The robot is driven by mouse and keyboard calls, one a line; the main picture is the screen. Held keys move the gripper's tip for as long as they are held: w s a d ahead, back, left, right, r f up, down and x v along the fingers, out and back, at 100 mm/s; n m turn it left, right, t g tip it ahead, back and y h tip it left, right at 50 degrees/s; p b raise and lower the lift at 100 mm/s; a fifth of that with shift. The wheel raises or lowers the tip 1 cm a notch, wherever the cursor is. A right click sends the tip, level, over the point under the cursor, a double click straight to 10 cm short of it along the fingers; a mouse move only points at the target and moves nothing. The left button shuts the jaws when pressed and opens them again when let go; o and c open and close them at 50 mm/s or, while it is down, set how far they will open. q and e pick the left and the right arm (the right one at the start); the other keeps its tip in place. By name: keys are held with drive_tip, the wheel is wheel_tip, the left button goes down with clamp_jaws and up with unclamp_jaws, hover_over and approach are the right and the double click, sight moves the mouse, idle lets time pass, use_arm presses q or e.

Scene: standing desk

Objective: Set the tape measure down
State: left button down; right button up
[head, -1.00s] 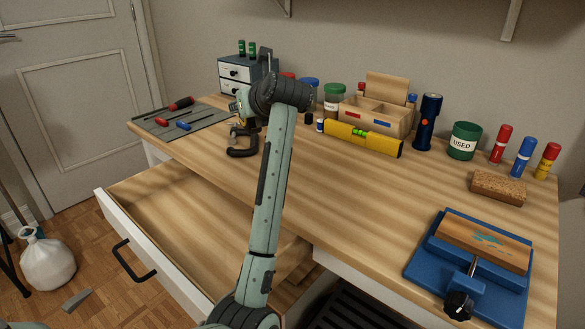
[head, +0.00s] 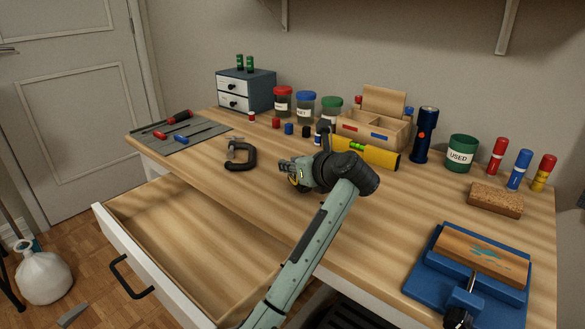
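One arm, which I take to be my left, comes in from the bottom, left of centre, and reaches over the desk. Its gripper (head: 291,172) points left, above the middle of the wooden desktop (head: 240,190). A small yellow and black thing, the tape measure (head: 296,183), shows at the fingers, which appear shut on it. The gripper and wrist hide part of it. I cannot tell whether it touches the desktop. My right gripper is not in view.
A blue vise (head: 465,265) is at front right. An open drawer (head: 165,245) is at front left.

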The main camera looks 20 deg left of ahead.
use_arm(q)
drive_tip(key=shift+f, duration=0.6)
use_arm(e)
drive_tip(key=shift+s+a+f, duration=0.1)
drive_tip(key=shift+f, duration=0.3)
use_arm(q)
drive_tip(key=shift+f, duration=0.15)
drive_tip(key=c, duration=1.7)
unclamp_jaws()
drive_tip(key=shift+c, duration=0.2)
drive_tip(key=shift+o, duration=2.3)
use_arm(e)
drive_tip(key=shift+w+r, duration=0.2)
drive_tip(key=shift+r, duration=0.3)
